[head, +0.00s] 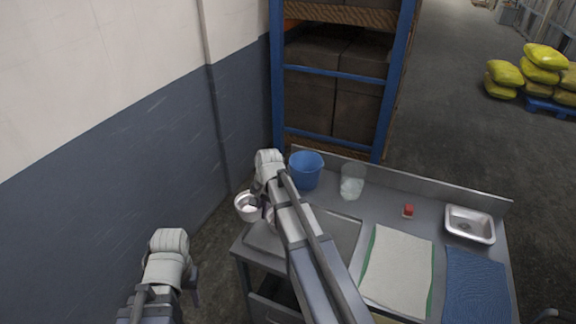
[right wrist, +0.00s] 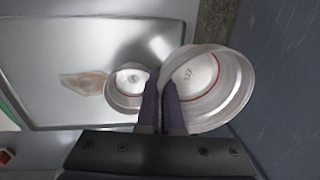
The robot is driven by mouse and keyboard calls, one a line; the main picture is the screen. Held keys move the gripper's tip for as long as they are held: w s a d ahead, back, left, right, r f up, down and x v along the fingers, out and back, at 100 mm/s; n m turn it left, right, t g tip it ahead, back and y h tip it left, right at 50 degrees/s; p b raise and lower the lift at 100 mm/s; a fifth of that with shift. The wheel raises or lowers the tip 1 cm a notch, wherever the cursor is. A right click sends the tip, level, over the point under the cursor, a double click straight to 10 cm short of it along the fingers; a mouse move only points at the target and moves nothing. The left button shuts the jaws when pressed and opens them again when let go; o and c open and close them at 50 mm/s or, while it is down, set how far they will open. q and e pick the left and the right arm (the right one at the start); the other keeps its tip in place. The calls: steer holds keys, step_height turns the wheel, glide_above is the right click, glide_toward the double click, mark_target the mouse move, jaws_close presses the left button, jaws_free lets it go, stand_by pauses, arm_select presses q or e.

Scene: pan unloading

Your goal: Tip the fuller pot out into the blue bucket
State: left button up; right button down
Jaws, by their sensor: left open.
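Two round metal pots show in the right wrist view. The larger-looking pot (right wrist: 236,92) has its near rim between the fingers of my right gripper (right wrist: 162,105), which is shut on it. In the head view this pot (head: 240,212) hangs beyond the table's left edge, with a few small specks inside. The smaller-looking pot (right wrist: 113,98) stands on the steel surface beside it, with a small mark or piece at its centre. Which pot is fuller I cannot tell. The blue bucket (head: 306,172) stands at the back left of the table. My left gripper (head: 192,284) is open, low at the left.
A brownish patch (right wrist: 85,83) lies on the steel draining area (head: 340,236). A clear container (head: 352,182), small red item (head: 408,211), metal basin (head: 470,225), pale green-edged cloth (head: 398,270) and blue mat (head: 478,285) are further right. A wall borders the left.

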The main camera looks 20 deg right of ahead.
arm_select(q)
steer(key=f+b, duration=0.3)
steer(key=shift+a+f, duration=0.15)
steer(key=shift+a, duration=0.25)
arm_select(e)
steer(key=w+d+f+m, duration=0.1)
steer(key=w+d+m, duration=0.4)
steer(key=w, duration=0.4)
steer(key=w+d+f+m+h, duration=0.1)
steer(key=w+d+m, duration=0.3)
steer(key=w+m, duration=0.3)
steer(key=w+d+f+m+h, duration=0.1)
steer(key=w+d+m, duration=0.4)
steer(key=w, duration=0.8)
steer(key=shift+d+f+m, duration=0.15)
steer(key=shift+d+m, duration=0.15)
steer(key=shift+m, duration=0.2)
steer(key=shift+s, duration=0.15)
arm_select(q)
steer(key=shift+r, duration=0.2)
arm_select(e)
steer(key=s+d+r+t+y, duration=0.3)
steer(key=s+r+t+y, duration=0.1)
steer(key=r+t, duration=0.3)
steer(key=shift+s+d+m+t+y, duration=0.2)
steer(key=shift+s+m+t+y, duration=0.1)
steer(key=shift+s, duration=0.15)
